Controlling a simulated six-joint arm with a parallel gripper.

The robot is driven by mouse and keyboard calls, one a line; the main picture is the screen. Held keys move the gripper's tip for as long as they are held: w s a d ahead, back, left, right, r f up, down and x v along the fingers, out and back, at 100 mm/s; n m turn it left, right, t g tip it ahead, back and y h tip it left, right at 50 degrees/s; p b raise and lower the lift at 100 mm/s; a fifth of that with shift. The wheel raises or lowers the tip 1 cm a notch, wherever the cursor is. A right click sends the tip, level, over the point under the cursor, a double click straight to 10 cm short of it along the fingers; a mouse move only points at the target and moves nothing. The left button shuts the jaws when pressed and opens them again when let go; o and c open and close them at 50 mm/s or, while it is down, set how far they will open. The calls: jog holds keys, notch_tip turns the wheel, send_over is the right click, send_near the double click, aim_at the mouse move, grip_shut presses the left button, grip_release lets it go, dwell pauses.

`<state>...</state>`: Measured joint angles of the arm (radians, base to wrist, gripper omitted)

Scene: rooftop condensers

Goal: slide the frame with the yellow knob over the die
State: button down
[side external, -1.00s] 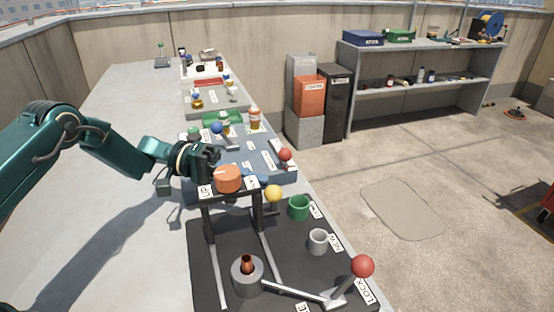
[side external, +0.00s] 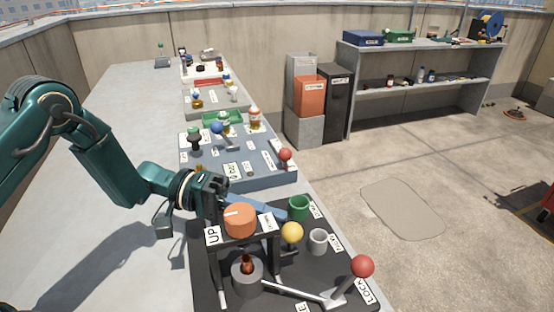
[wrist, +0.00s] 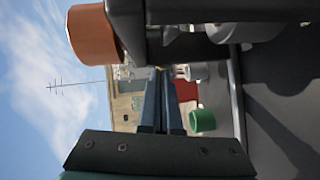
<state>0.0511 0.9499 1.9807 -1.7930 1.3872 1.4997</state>
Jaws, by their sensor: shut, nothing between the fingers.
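The dark frame (side external: 262,236) stands on two rails, with an orange cap (side external: 240,220) on top and the yellow knob (side external: 291,232) at its right side. The die, a grey cylinder (side external: 247,279) with a copper piece in it, shows below the crossbar, between the legs. I cannot tell whether the frame is centred over it. My gripper (side external: 277,210) is shut and empty, its blue fingers lying across just behind the frame; contact is unclear. In the wrist view, the shut fingers (wrist: 160,74) point past the frame (wrist: 190,10) and orange cap (wrist: 93,36).
A green cup (side external: 299,207) and a grey cup (side external: 318,241) stand right of the frame. A lever with a red knob (side external: 362,266) is at front right, its arm reaching toward the die. A blue-grey panel (side external: 266,177) with fittings lies behind my gripper.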

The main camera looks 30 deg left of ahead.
jog(key=shift+s+d, duration=0.65)
jog(key=shift+s, duration=0.05)
jog(key=w+v, duration=0.2)
jog(key=v, duration=1.1)
jog(key=shift+w+a, duration=0.35)
jog(key=shift+w, duration=0.25)
jog(key=shift+r, duration=0.1)
